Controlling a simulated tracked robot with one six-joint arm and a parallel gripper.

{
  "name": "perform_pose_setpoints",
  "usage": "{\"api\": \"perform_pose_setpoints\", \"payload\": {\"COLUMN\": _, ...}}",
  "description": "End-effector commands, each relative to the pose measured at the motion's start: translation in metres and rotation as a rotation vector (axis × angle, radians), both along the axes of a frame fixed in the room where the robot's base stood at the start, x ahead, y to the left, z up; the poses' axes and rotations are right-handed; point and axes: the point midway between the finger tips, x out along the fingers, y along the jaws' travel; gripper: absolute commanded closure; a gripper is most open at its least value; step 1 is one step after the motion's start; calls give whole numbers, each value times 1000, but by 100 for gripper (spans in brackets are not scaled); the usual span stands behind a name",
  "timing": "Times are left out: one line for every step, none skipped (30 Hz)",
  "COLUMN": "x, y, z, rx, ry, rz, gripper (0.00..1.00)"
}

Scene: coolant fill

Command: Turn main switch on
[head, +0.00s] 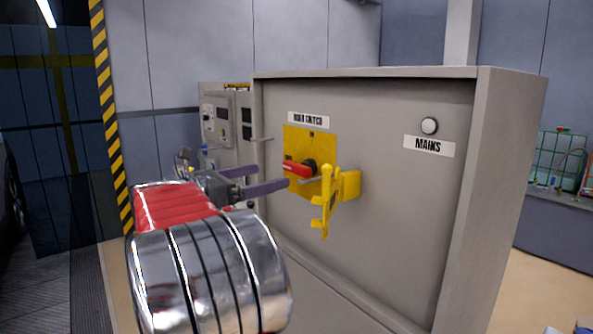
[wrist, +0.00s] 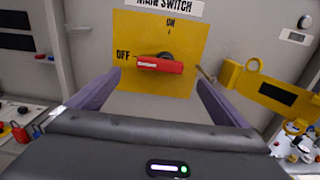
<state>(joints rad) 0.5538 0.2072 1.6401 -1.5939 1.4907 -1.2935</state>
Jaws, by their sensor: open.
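The main switch has a red handle (head: 298,169) on a yellow plate (head: 296,142) set in the grey cabinet front. In the wrist view the red handle (wrist: 160,65) lies roughly level, with its left end toward the OFF label and the ON label above. My gripper (head: 262,181) is open, with its purple fingers pointing at the switch. In the wrist view my gripper (wrist: 148,88) has one finger on each side below the handle; they appear apart from it. A yellow hasp (head: 328,198) hangs open to the right of the switch.
A round white MAINS lamp (head: 429,126) is at the upper right of the cabinet (head: 390,200). Another grey panel (head: 222,125) stands behind at left. A green wire crate (head: 556,158) is at far right. The cabinet front between hasp and lamp is clear.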

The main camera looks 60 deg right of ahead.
Motion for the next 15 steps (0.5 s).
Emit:
{"api": "perform_pose_setpoints", "payload": {"x": -4, "y": -7, "z": 0, "rx": 0, "ry": 0, "rz": -3, "gripper": 2}}
{"api": "perform_pose_setpoints", "payload": {"x": -7, "y": -12, "z": 0, "rx": 0, "ry": 0, "rz": -3, "gripper": 2}}
{"api": "perform_pose_setpoints", "payload": {"x": -9, "y": -17, "z": 0, "rx": 0, "ry": 0, "rz": -3, "gripper": 2}}
{"api": "perform_pose_setpoints", "payload": {"x": -12, "y": -21, "z": 0, "rx": 0, "ry": 1, "rz": -4, "gripper": 2}}
{"api": "perform_pose_setpoints", "payload": {"x": -14, "y": -26, "z": 0, "rx": 0, "ry": 1, "rz": -3, "gripper": 2}}
{"api": "perform_pose_setpoints", "payload": {"x": -16, "y": -31, "z": -1, "rx": 0, "ry": 1, "rz": -3, "gripper": 2}}
{"api": "perform_pose_setpoints", "payload": {"x": -18, "y": -35, "z": -1, "rx": 0, "ry": 1, "rz": -3, "gripper": 2}}
{"api": "perform_pose_setpoints", "payload": {"x": -21, "y": -39, "z": -1, "rx": 1, "ry": 0, "rz": -4, "gripper": 2}}
{"api": "perform_pose_setpoints", "payload": {"x": -23, "y": -45, "z": -1, "rx": 1, "ry": 0, "rz": -3, "gripper": 2}}
{"api": "perform_pose_setpoints", "payload": {"x": -26, "y": -49, "z": 0, "rx": 1, "ry": 0, "rz": -3, "gripper": 2}}
{"api": "perform_pose_setpoints", "payload": {"x": -28, "y": -53, "z": 0, "rx": 0, "ry": 0, "rz": -4, "gripper": 2}}
{"api": "perform_pose_setpoints", "payload": {"x": -30, "y": -59, "z": 0, "rx": 0, "ry": 0, "rz": -3, "gripper": 2}}
{"api": "perform_pose_setpoints", "payload": {"x": -32, "y": -63, "z": 0, "rx": 0, "ry": 0, "rz": -3, "gripper": 2}}
{"api": "perform_pose_setpoints", "payload": {"x": -35, "y": -67, "z": 0, "rx": 0, "ry": 0, "rz": -3, "gripper": 2}}
{"api": "perform_pose_setpoints", "payload": {"x": -38, "y": -72, "z": 0, "rx": 0, "ry": 0, "rz": -3, "gripper": 2}}
